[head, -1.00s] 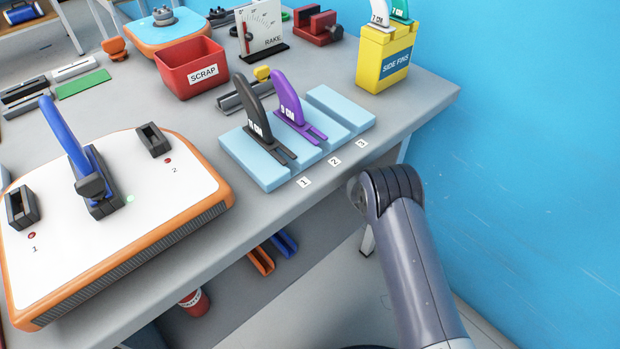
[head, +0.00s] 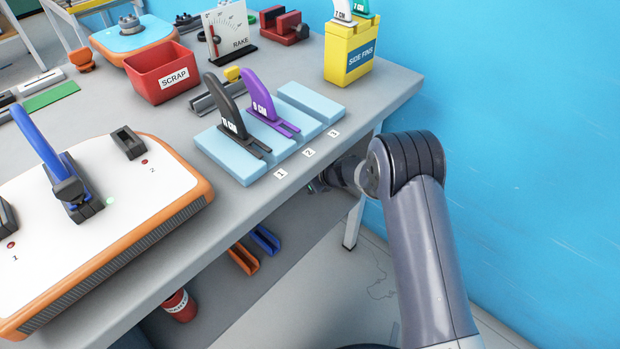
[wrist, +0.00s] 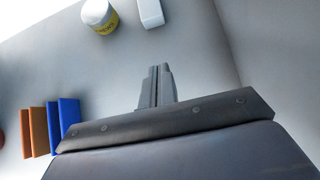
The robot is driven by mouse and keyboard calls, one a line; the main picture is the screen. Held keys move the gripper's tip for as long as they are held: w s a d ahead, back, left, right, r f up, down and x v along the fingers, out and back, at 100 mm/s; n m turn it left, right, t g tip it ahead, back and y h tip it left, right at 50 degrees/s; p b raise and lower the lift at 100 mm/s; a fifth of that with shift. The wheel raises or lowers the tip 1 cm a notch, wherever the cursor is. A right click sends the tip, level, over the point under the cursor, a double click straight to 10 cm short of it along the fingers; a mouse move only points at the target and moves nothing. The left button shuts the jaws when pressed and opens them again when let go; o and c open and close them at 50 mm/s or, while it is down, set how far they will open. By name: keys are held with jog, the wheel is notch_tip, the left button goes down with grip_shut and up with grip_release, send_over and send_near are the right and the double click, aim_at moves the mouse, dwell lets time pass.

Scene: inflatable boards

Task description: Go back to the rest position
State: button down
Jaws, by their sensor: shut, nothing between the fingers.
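My gripper shows in the wrist view (wrist: 158,72) with its two fingers together and nothing between them. In the head view my arm bends at a dark ribbed joint to the right of the bench, and its forward end reaches in below the bench's front edge. The gripper's fingers cannot be made out clearly there.
The grey bench (head: 322,78) carries a light blue rack (head: 222,160) with a black fin (head: 225,105) at 1, a purple fin (head: 262,100) at 2, and 3 empty. Orange and blue channels (head: 264,240) lie on the lower shelf. A blue wall (head: 520,130) stands at right.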

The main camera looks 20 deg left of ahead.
jog(key=shift+v, duration=0.75)
jog(key=shift+f, duration=0.1)
